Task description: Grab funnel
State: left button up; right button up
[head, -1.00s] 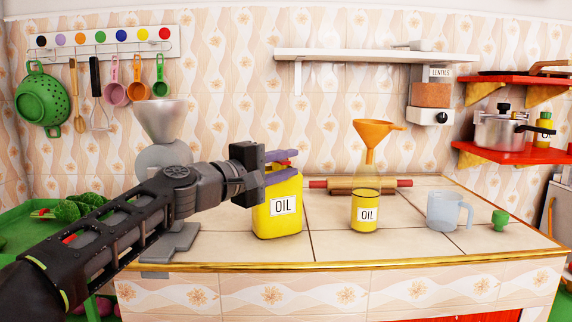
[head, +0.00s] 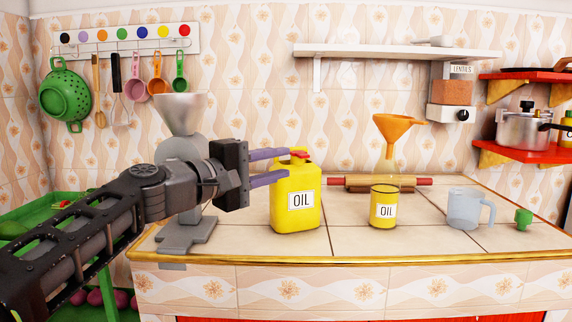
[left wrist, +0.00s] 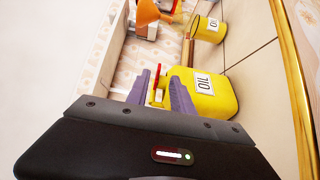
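The funnel also shows at the top of the left wrist view (left wrist: 148,12), partly cut off. My left gripper (head: 290,163) is open, with its two purple fingers apart beside the top of a yellow OIL jug (head: 296,202). It is left of the funnel and well apart from it. In the left wrist view the fingers (left wrist: 160,76) show the jug's red cap between or beyond them. My right gripper is not in view.
A grey grinder (head: 183,150) stands behind my left arm. A rolling pin (head: 365,182) lies behind the oil bottle. A white shelf (head: 400,52) hangs above.

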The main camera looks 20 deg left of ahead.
aim_at(392, 127)
jog(key=k+j, duration=0.75)
jog(key=k, duration=0.1)
